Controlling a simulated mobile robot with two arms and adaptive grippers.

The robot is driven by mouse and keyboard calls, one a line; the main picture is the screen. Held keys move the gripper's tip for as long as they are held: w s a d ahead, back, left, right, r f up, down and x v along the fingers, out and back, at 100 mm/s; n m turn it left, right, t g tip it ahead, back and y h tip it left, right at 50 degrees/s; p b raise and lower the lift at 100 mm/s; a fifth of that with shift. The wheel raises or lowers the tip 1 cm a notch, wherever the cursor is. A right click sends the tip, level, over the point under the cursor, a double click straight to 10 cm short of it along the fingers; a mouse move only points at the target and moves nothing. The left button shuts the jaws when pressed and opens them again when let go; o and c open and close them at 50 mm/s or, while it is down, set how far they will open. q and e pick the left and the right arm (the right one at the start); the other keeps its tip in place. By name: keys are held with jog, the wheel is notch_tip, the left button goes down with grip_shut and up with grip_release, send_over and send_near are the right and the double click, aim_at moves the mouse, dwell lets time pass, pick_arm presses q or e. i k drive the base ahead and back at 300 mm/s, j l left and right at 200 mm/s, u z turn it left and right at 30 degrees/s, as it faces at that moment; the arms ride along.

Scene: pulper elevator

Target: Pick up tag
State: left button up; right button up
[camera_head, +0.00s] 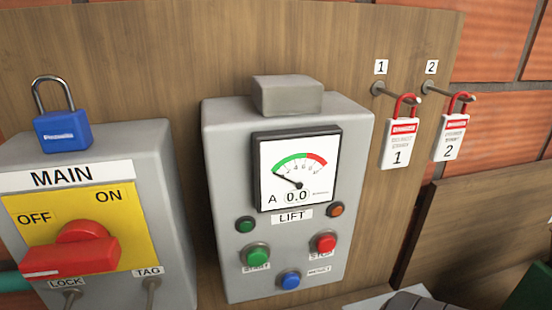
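Two red-and-white tags hang from pegs on the wooden board at the right. Tag 1 (400,146) hangs by its red loop from the peg under label 1. Tag 2 (451,136) hangs by its red loop from the peg under label 2, to the right of tag 1. Nothing is touching either tag. I make out neither of my grippers in the head view.
The grey MAIN box (180,210) has a red switch handle (75,252) and LOCK and TAG points. A blue padlock (62,130) stands on it. The grey LIFT box (225,150) carries a grey block (287,95). Dark ridged object (415,301) at bottom, unclear.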

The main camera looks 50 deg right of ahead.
aim_at(399, 136)
jog(key=z, duration=2.15)
